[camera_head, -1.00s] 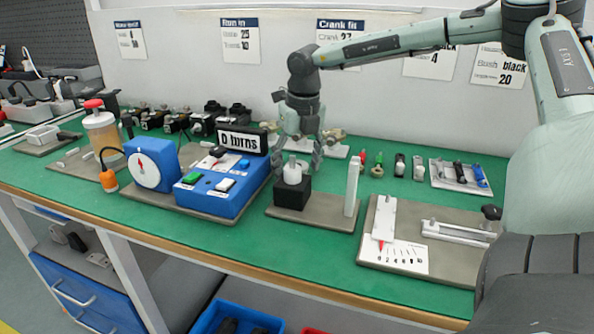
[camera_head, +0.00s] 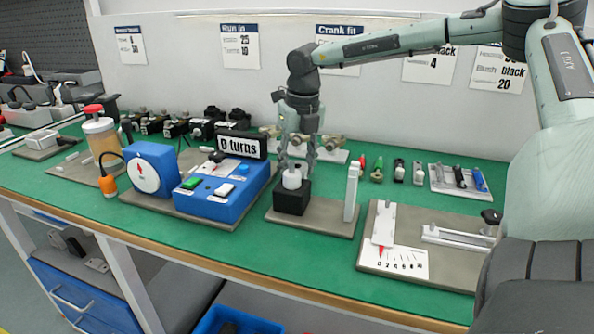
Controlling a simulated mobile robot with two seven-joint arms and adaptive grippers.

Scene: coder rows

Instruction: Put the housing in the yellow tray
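My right gripper (camera_head: 297,164) comes down from the arm on the right and points down over a white part (camera_head: 292,181). The white part sits in the top of a black block (camera_head: 291,201) on a grey plate. It may be the housing, but I cannot tell for sure. The two fingers look apart, with the tips beside and behind the white part's top. I cannot see clear contact. No yellow tray shows in this view. My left gripper is not in view.
A white upright post (camera_head: 352,190) stands right of the black block. A blue box with buttons (camera_head: 216,197) stands to the left. A gauge plate (camera_head: 375,258) lies to the right. Small parts line the back, including a white tray (camera_head: 437,186). The green front strip is clear.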

